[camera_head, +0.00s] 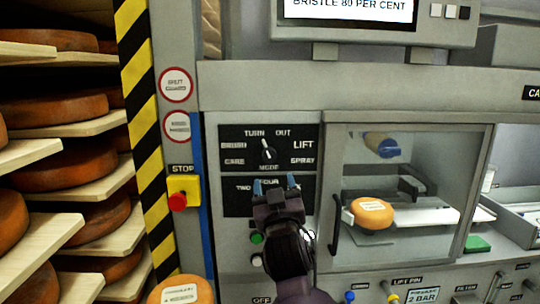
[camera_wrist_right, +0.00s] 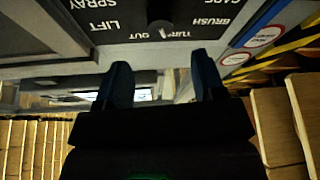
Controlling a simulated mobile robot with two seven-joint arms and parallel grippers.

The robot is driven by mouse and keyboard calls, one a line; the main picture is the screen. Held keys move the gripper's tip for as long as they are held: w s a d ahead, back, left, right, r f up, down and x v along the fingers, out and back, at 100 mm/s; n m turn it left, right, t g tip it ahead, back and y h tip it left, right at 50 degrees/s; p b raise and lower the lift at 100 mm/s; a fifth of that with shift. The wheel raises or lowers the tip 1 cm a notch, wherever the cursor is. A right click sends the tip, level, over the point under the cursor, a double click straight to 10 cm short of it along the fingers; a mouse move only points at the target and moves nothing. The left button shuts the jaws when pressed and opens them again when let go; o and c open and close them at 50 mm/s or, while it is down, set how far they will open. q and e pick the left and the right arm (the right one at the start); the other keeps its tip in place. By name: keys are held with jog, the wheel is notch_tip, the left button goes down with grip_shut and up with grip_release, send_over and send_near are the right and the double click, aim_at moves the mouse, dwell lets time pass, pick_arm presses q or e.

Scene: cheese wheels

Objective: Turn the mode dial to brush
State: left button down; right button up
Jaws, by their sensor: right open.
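The mode dial (camera_head: 267,150) is a small dark knob with a light pointer on a black panel, with TURN, OUT, BRUSH, LIFT, CARE and SPRAY around it. Its pointer looks close to upright, leaning slightly left toward TURN, not at BRUSH. My right gripper (camera_head: 275,184) is open, with blue-tipped fingers apart, just below the dial in the picture, over the lower black panel. In the right wrist view the dial (camera_wrist_right: 161,30) shows at the top, beyond and between the open fingers (camera_wrist_right: 163,78), which appear clear of it. My left gripper is out of view.
A red stop button (camera_head: 178,201) on a yellow box sits left of the panel. A glazed chamber with a door handle (camera_head: 335,225) and an orange cheese wheel (camera_head: 372,213) stands right. Shelves of cheese wheels (camera_head: 62,109) fill the left. Another wheel (camera_head: 180,291) is at the bottom.

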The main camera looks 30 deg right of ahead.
aim_at(271, 158)
jog(key=p+x, duration=0.2)
jog(key=x, duration=0.7)
jog(key=shift+w+d, duration=0.1)
jog(key=c, duration=0.9)
jog(key=shift+n+y, duration=0.4)
jog(key=shift+n, duration=0.2)
jog(key=n+y, duration=0.1)
jog(key=n, duration=0.1)
jog(key=n+y, duration=0.1)
jog(key=n, duration=0.2)
jog(key=shift+t, duration=0.3)
jog(key=shift+n+y, duration=0.7)
jog(key=shift+n, duration=0.75)
jog(key=shift+n+y, duration=0.7)
jog(key=shift+n, duration=0.75)
